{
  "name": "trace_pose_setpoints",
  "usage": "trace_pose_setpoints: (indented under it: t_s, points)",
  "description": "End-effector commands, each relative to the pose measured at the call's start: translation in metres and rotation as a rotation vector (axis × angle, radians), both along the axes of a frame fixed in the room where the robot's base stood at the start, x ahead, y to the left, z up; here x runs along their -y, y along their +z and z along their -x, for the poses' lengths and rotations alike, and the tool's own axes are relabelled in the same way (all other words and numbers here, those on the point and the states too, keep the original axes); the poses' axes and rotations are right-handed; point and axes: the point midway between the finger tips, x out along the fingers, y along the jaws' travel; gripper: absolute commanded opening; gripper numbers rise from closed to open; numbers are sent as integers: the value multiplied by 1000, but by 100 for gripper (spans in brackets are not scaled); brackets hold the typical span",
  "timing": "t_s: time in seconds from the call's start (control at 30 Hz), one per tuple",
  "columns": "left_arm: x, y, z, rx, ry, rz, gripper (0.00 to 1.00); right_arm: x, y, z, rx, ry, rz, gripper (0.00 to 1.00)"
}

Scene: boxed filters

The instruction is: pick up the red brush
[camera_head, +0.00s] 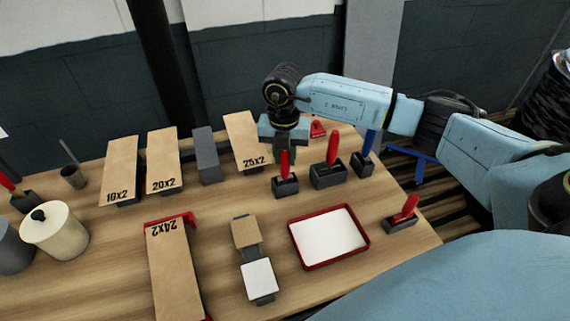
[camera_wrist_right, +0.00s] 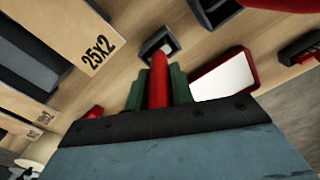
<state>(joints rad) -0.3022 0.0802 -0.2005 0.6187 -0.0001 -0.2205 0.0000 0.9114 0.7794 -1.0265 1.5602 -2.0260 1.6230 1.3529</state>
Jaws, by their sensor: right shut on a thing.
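My right gripper (camera_head: 284,152) hangs from above and its green fingers, seen in the right wrist view (camera_wrist_right: 158,88), are shut on a red handle (camera_wrist_right: 158,75), which I take to be the red brush (camera_head: 284,163). The handle is upright over a small dark holder (camera_head: 287,188); I cannot tell whether its lower end is still inside. The holder also shows in the wrist view (camera_wrist_right: 150,47). Another red handle (camera_head: 332,147) stands in a wider dark holder (camera_head: 328,177) just to the right. My left gripper is not in view.
A blue-handled tool (camera_head: 369,143) stands further right. A red-rimmed tray (camera_head: 296,250) and another red handle (camera_head: 408,206) are nearer the front. Labelled boxes, including 25x2 (camera_head: 243,136) and 24x2 (camera_head: 172,265), stand left. Bare wood shows around the tray.

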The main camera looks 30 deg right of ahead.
Motion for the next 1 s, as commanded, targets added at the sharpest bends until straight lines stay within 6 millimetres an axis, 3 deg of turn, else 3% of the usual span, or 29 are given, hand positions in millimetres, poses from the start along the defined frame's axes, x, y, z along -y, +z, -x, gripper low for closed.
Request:
trace_pose_setpoints:
  t_s: [0.17, 0.6, 1.0]
  points:
    - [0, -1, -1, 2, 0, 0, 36, 0, 11, -1, 4, -1, 0, 1]
    - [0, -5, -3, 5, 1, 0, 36, 0, 90, -1, 4, 0, 0, 1]
    - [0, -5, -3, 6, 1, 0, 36, 0, 101, 0, 0, 0, 0, 1]
